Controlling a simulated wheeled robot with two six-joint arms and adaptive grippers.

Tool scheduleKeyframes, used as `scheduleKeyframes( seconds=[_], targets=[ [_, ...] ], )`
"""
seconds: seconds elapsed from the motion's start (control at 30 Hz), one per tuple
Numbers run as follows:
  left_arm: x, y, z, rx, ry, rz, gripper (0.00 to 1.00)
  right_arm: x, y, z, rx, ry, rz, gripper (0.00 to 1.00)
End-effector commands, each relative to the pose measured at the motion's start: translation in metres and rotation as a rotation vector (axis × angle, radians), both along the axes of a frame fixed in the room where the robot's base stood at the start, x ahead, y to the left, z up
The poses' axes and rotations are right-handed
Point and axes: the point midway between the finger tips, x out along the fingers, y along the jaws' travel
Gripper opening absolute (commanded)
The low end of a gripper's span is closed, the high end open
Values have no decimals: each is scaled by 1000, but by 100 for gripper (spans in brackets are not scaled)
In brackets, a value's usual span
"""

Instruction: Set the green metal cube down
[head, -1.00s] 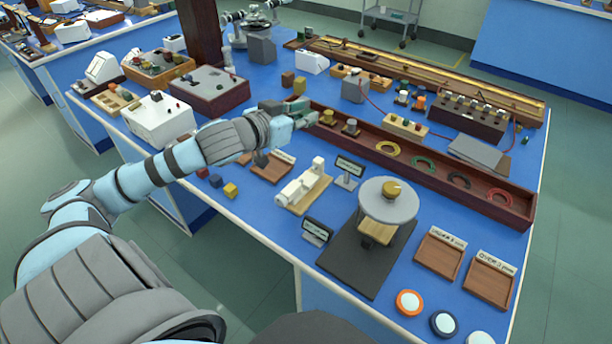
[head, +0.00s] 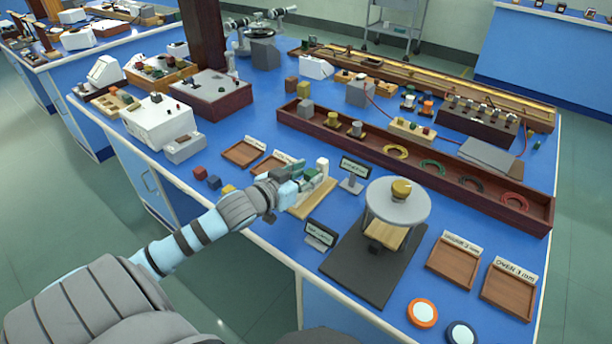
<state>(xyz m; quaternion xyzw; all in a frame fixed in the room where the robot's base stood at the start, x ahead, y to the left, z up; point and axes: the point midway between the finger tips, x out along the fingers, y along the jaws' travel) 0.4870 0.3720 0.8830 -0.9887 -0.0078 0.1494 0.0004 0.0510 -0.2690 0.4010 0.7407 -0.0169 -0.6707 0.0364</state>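My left gripper (head: 308,178) reaches over the wooden base (head: 312,205) of a small white instrument (head: 322,165), partly covering it. Its fingers are small and greenish here, and I cannot tell whether they are open or shut. I cannot make out a separate green metal cube; one between the fingers would be hard to tell from them. My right gripper is not in view.
Red (head: 200,173) and blue (head: 214,182) cubes lie near the front edge, left of my gripper. Shallow wooden trays (head: 243,153) stand behind them. A long brown trough (head: 460,187) runs behind; a round-plated stand (head: 398,208) is to the right.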

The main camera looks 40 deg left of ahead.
Motion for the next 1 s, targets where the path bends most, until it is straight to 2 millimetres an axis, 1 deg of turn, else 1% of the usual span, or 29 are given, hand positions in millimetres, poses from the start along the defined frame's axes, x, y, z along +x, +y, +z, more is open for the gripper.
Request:
scheduleKeyframes(
  seconds=[0.3, 0.43, 0.57, 0.7, 0.8, 0.9, 1.0],
  targets=[
    [-1, 0, 1, 1, 0, 0, 44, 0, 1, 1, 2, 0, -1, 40],
    [-11, 1, 5, 6, 4, 3, 44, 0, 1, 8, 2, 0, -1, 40],
    [-36, 0, 16, 6, 7, -2, 44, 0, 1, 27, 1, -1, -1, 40],
    [-69, -1, 30, 5, 8, -1, 44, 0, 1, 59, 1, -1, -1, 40],
    [-89, -2, 36, 3, 8, -5, 44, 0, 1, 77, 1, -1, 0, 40],
    [-103, -1, 38, 2, 5, 0, 44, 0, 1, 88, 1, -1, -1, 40],
    [-112, -2, 39, 1, 3, 0, 44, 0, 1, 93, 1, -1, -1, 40]
  ],
)
